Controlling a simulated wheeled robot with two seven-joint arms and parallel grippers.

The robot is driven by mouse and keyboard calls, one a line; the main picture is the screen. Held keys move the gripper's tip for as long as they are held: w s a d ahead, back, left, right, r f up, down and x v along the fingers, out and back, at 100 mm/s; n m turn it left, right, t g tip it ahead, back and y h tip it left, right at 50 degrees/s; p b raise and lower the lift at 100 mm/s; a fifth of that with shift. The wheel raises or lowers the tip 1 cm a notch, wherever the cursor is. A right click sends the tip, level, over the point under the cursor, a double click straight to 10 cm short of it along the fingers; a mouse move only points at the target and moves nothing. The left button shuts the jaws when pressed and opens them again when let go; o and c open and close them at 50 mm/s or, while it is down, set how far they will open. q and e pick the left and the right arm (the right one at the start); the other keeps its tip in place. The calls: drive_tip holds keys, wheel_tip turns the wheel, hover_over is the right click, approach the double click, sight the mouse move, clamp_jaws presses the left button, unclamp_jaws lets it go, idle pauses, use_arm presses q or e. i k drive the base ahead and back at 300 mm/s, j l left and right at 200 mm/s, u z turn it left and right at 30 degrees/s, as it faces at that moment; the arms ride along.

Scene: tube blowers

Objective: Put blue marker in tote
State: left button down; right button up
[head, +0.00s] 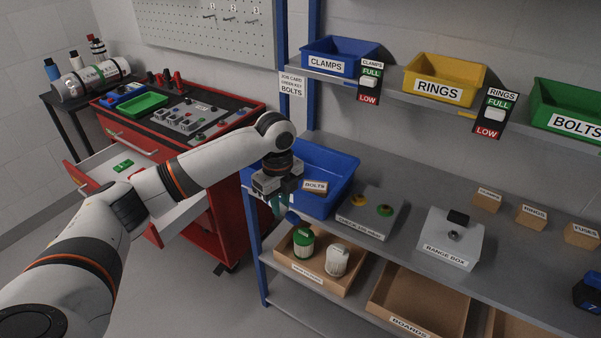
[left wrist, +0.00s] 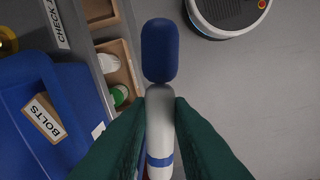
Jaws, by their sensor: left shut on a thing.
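The blue marker, with a white body, a blue band and a blue cap, is held in my left gripper. Its cap (head: 293,217) shows below the gripper in the head view. In the left wrist view the marker (left wrist: 160,105) lies between the dark green fingers of my left gripper (left wrist: 160,112), cap pointing away. My left gripper (head: 283,200) is at the front left side of the blue tote (head: 339,165) on the workbench. In the left wrist view the tote (left wrist: 75,85) is left of the marker, which appears beside it, over the floor. A BOLTS card (head: 315,186) lies in the tote.
A grey box with round buttons (head: 366,213) and the RANGE BOX (head: 452,238) stand right of the tote. A wooden tray (head: 318,278) with green and white items is on the shelf below. The red tool cart (head: 222,225) stands left. Labelled bins hang above the bench.

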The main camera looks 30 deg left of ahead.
sight(318, 178)
drive_tip(key=i, duration=0.85)
